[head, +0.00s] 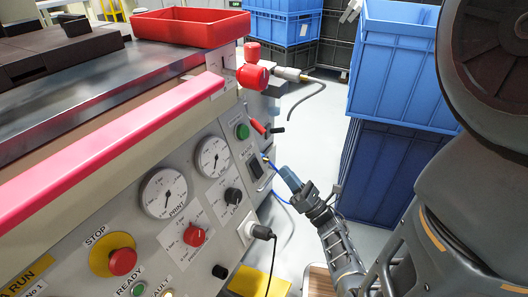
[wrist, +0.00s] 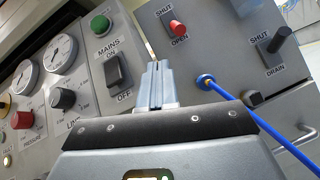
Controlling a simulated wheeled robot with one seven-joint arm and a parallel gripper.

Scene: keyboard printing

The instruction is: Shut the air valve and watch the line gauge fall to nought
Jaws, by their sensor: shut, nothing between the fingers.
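A red lever (wrist: 178,28) sits on the grey side panel with SHUT above it and OPEN below; its grip lies close to the OPEN word. It also shows in the head view (head: 258,127). Two round gauges are on the front panel: the left one (head: 164,193) is marked PRINT, and the right one (head: 213,156) has a dial too small to read. They show at the left of the wrist view. My gripper (wrist: 153,72) is shut and empty, below and left of the red lever in the wrist view, apart from it. In the head view my gripper (head: 289,177) is beside the machine's end.
A black DRAIN lever (wrist: 278,40) is right of the red one. A blue hose (wrist: 255,118) runs from a fitting below the red lever. The MAINS switch (wrist: 118,73) is left of my fingers.

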